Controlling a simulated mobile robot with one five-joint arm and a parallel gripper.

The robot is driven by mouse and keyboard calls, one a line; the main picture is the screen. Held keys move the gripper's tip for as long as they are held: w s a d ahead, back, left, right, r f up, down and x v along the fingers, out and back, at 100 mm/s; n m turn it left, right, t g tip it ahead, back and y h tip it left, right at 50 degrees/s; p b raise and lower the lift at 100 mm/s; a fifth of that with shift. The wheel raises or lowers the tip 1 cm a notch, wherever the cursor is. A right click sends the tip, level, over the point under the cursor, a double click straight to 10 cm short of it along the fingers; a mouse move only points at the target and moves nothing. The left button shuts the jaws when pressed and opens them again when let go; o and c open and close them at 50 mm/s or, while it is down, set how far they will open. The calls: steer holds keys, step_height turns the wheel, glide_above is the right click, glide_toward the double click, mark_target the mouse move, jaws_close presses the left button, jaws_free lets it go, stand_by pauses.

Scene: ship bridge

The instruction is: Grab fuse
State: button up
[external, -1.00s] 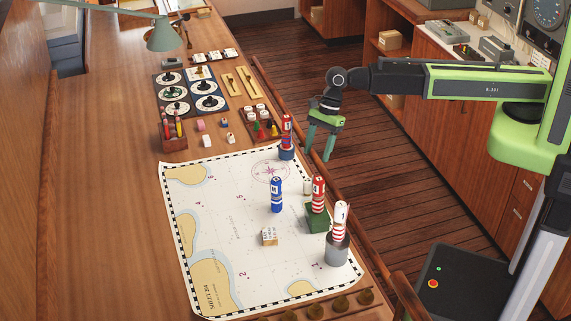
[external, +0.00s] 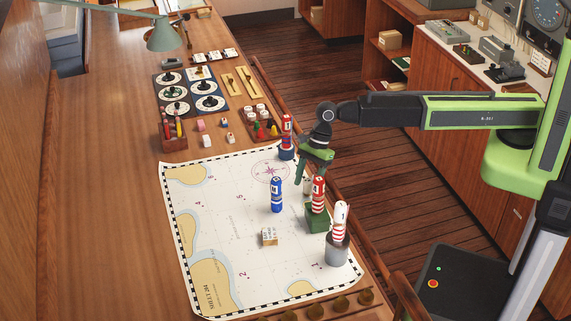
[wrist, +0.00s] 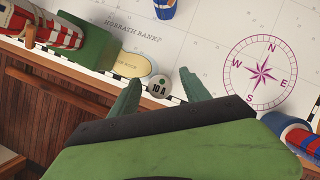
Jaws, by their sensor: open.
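The fuse (wrist: 160,88) is a small pale cylinder with a green dot and "10 A" on its end. In the wrist view it lies between and just ahead of my two fingers. In the external view the fuse (external: 308,188) stands near the chart's right edge, partly hidden by my gripper. My gripper (external: 310,178) is open and points down over the right side of the chart. In the wrist view my gripper (wrist: 162,80) has its green fingertips apart on either side of the fuse, with no visible contact.
A red-white lighthouse piece on a green block (external: 318,224) stands close in front. A red-blue piece (external: 287,135) stands behind, a blue piece (external: 277,194) to the left. A red-white piece on a grey base (external: 337,253) stands nearer. The chart's middle (external: 235,215) is mostly clear.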

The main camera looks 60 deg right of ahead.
mark_target(305, 181)
steer(key=shift+r, duration=0.1)
jaws_close()
steer(key=shift+r, duration=0.1)
steer(key=p+v, duration=0.5)
steer(key=shift+w+a+r, duration=0.2)
steer(key=shift+a+r, duration=0.05)
steer(key=shift+a, duration=0.15)
steer(key=d+r+p, duration=0.5)
steer(key=d+p, duration=0.1)
steer(key=d, duration=0.4)
steer(key=shift+w+d+r, duration=0.2)
steer(key=shift+d+r, duration=0.15)
